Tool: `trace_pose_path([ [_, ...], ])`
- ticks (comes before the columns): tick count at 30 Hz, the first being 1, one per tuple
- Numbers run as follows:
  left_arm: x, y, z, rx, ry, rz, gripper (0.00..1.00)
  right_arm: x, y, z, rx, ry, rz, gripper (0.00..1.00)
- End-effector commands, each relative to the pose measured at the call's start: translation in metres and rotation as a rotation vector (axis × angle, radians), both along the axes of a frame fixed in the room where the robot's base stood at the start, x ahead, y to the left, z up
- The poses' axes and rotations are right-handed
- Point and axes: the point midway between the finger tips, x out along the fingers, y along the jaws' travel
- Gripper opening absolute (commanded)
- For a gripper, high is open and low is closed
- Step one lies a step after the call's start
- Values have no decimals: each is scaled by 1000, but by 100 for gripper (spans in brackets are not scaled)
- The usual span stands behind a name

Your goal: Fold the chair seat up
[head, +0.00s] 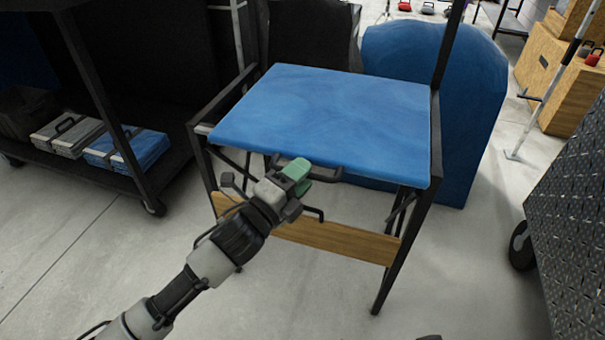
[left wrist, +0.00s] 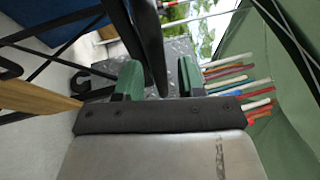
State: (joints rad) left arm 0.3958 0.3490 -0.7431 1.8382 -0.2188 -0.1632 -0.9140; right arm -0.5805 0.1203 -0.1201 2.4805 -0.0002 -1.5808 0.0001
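The chair has a flat blue seat (head: 325,118), which lies folded down and level on a dark frame (head: 415,225). A dark handle-like bar (head: 325,177) shows just under the seat's front edge. My left gripper (head: 298,178), with green fingers, is at the middle of that front edge, beside the bar. In the left wrist view the two green fingers (left wrist: 160,78) stand apart, and a dark bar (left wrist: 150,40) passes in front of the gap. I cannot tell whether it touches them.
A wooden slat (head: 335,240) crosses the chair's front legs. A dark shelf cart (head: 165,185) with cases stands at left. A blue padded object (head: 470,110) is behind the chair. A dark textured case (head: 570,220) is at right.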

Motion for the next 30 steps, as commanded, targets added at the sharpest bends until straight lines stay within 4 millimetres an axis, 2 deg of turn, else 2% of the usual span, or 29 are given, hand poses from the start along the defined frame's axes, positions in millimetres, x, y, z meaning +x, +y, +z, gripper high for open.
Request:
trace_pose_path([
  [11, 6, -5, 2, -1, 1, 0, 39, 0, 0, -1, 0, 0, 0, 39],
  [14, 6, -5, 2, -1, 1, 0, 27, 0, 0, -1, 0, 0, 0, 39],
  [19, 6, -5, 1, 0, 1, 0, 1, 0, 0, -1, 0, 0, 0, 39],
  [30, 6, -5, 2, 0, 3, 0, 0, 0, 0, 1, 0, 0, 0, 39],
])
